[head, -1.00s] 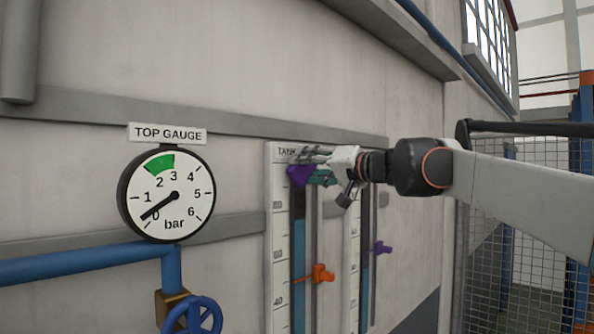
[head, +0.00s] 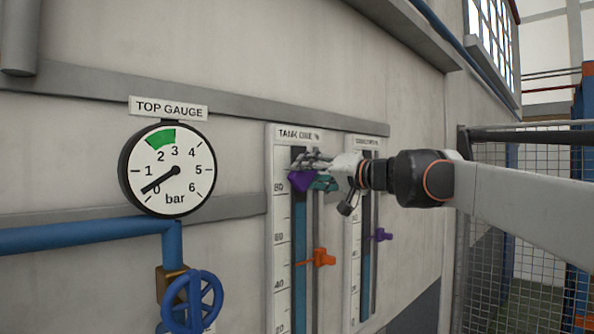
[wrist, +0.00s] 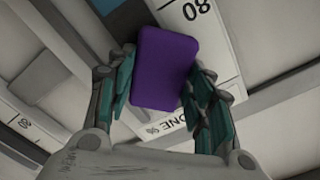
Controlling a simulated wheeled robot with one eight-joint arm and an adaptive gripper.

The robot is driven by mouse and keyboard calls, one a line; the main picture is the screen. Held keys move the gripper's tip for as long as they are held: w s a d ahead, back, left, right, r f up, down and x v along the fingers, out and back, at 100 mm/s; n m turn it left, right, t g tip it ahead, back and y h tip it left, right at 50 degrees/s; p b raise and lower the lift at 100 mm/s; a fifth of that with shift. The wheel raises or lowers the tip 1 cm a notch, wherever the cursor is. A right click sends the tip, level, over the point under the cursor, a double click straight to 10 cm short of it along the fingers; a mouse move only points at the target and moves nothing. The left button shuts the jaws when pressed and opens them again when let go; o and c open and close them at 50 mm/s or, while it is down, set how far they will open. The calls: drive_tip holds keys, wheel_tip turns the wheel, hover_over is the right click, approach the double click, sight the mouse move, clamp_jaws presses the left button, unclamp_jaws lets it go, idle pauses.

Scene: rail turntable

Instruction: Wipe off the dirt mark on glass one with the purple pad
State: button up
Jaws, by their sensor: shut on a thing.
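My gripper (head: 318,178) is shut on the purple pad (head: 302,180) in front of the upper part of glass one (head: 300,230), on the board labelled TANK ONE. In the wrist view, the pad (wrist: 165,68) sits between the teal-lined fingers of my gripper (wrist: 160,92). Glass one is a narrow upright tube with blue liquid and a scale on its left. I cannot tell whether the pad touches the glass. No dirt mark shows; the pad and fingers cover part of the tube.
An orange pointer (head: 320,257) sticks out beside glass one, below my gripper. A second tube with a purple pointer (head: 382,235) stands to the right. The top gauge (head: 167,170), a blue pipe (head: 80,238) and a blue handwheel (head: 192,302) are on the left.

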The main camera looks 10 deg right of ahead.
drive_tip(key=shift+f+b, duration=1.9)
drive_tip(key=shift+f, duration=1.7)
drive_tip(key=shift+r+p, duration=4.4)
drive_tip(key=shift+r, duration=2.05)
drive_tip(key=shift+s+d+f, duration=0.1)
approach(301, 150)
drive_tip(key=shift+s+a, duration=0.1)
drive_tip(key=shift+a, duration=0.15)
